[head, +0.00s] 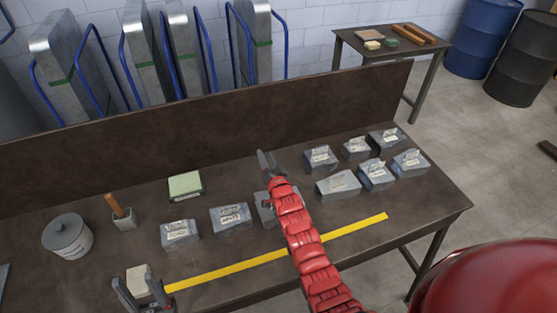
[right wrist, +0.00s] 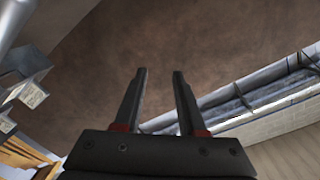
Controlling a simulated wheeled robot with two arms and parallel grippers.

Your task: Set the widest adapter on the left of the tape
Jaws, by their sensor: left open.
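Several grey metal adapters with pale labels stand on the brown bench. A front-left group includes one adapter (head: 180,232), another (head: 231,218) and a third (head: 262,207) partly hidden by my right arm. More stand right of the arm, such as one adapter (head: 338,185) and another (head: 410,163). Labels are too small to read, so I cannot tell which is widest. Yellow tape (head: 345,231) runs along the front. My left gripper (head: 137,293) is open by a beige block (head: 143,277) at the tape's left end. My right gripper (head: 266,160) is open and empty (right wrist: 160,75).
A lidded grey pot (head: 68,237), a small holder with a wooden handle (head: 122,215) and a green-topped block (head: 184,185) stand at left. A raised back panel (head: 200,125) borders the bench (head: 225,265). Adapters also show at the right wrist view's left edge (right wrist: 25,80).

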